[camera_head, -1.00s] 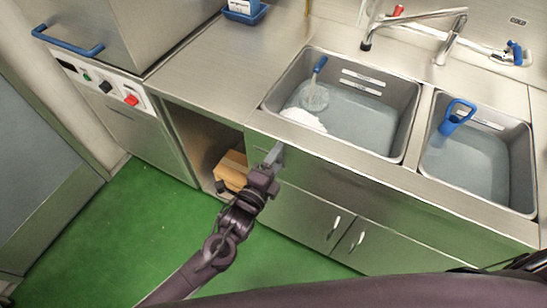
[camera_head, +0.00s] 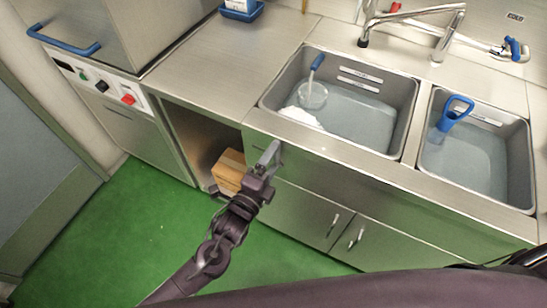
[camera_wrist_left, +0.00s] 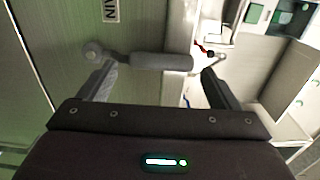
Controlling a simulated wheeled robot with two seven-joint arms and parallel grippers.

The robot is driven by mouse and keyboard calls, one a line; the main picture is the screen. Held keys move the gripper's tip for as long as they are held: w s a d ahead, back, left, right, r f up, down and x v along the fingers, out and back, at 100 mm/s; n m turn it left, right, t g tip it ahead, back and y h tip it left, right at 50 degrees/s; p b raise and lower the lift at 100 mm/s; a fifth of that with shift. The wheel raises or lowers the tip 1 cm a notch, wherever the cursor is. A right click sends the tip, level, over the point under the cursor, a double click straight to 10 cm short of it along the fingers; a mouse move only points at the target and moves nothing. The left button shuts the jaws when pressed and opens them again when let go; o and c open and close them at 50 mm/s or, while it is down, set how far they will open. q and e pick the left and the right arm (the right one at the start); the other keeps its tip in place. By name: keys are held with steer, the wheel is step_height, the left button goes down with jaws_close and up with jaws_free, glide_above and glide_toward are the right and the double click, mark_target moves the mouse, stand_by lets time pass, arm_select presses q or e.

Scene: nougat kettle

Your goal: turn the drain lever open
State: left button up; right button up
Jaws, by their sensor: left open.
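The drain lever (camera_wrist_left: 160,62) is a grey bar with a round pivot at its left end, mounted on the metal front panel. In the left wrist view it lies across the space between my finger tips, near the cut-off label (camera_wrist_left: 111,11) reading "AIN". My left gripper (camera_wrist_left: 158,82) is open, with one finger near the pivot and the other near the lever's free end. Whether the fingers touch it I cannot tell. In the head view my left gripper (camera_head: 268,157) is at the cabinet front below the left sink and hides most of the lever. My right gripper is not in view.
The left sink (camera_head: 412,105) holds water, a blue-handled tool (camera_head: 317,62) and a white mass (camera_head: 300,116). The right sink (camera_head: 527,160) holds a blue-handled tool (camera_head: 455,112). A cardboard box (camera_head: 229,170) sits in the open bay. The green floor (camera_head: 125,230) is clear.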

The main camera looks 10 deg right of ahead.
arm_select(q)
steer(key=v, duration=0.6)
steer(key=shift+b, duration=0.3)
steer(key=shift+f, duration=0.1)
steer(key=a+f+n+g+y, duration=0.2)
steer(key=a+f+n+y, duration=0.4)
steer(key=f, duration=0.6)
steer(key=a+f+n+g+y, duration=0.15)
steer(key=a+f+n, duration=0.25)
steer(key=a+f, duration=0.65)
steer(key=s+a+f+n+g+y, duration=0.1)
steer(key=s+a+f+n+g, duration=0.25)
steer(key=s+f, duration=0.5)
steer(key=s+a+f+n+g+y, duration=0.25)
steer(key=s+a+f+n, duration=0.2)
steer(key=s+f, duration=0.45)
steer(key=s+f+n+g, duration=0.2)
steer(key=s+f, duration=0.1)
steer(key=s, duration=0.4)
steer(key=s+f+n+g, duration=0.2)
steer(key=s+f+n, duration=0.1)
steer(key=s, duration=0.4)
steer(key=shift+a, duration=0.45)
